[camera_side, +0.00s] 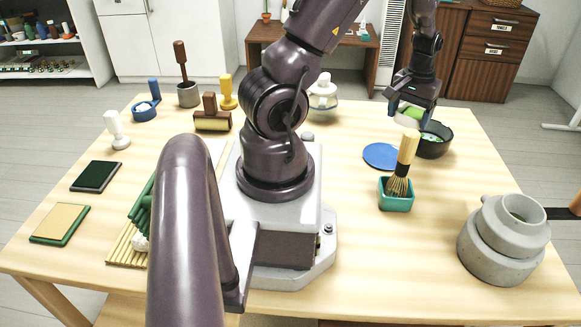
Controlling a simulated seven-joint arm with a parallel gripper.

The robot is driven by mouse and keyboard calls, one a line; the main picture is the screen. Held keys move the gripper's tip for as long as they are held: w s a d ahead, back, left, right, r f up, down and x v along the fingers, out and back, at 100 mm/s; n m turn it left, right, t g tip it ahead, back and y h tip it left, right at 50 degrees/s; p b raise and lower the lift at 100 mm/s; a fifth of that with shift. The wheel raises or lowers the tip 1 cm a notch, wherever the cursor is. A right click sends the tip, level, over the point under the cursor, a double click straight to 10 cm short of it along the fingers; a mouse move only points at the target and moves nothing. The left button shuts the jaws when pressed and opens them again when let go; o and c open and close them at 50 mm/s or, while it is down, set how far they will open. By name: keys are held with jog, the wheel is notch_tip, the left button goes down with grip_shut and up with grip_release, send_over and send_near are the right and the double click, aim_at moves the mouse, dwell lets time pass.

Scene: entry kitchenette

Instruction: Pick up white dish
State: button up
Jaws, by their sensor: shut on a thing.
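My gripper (409,112) is at the right rear of the table, pointing down. It is shut on a small white dish (405,120) with green on its upper side. The dish is just left of and behind a dark bowl (436,148), partly hidden by the fingers and by a brush handle in front. I cannot tell whether the dish touches the bowl or the table.
A blue disc (382,156) lies on the table left of the bowl. A bamboo whisk (405,160) stands in a teal square holder (396,201) in front. A grey stone mill (500,245) is at the front right. The table between these is clear.

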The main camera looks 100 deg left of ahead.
jog(key=s+a+f+n, duration=0.1)
jog(key=s+a+n, duration=0.1)
jog(key=s+n, duration=0.65)
jog(key=n, duration=1.6)
send_over(349, 156)
jog(key=f, duration=0.2)
notch_tip(349, 156, down, 9)
jog(key=shift+d+f, duration=0.1)
jog(key=o, duration=1)
jog(key=shift+f, duration=0.15)
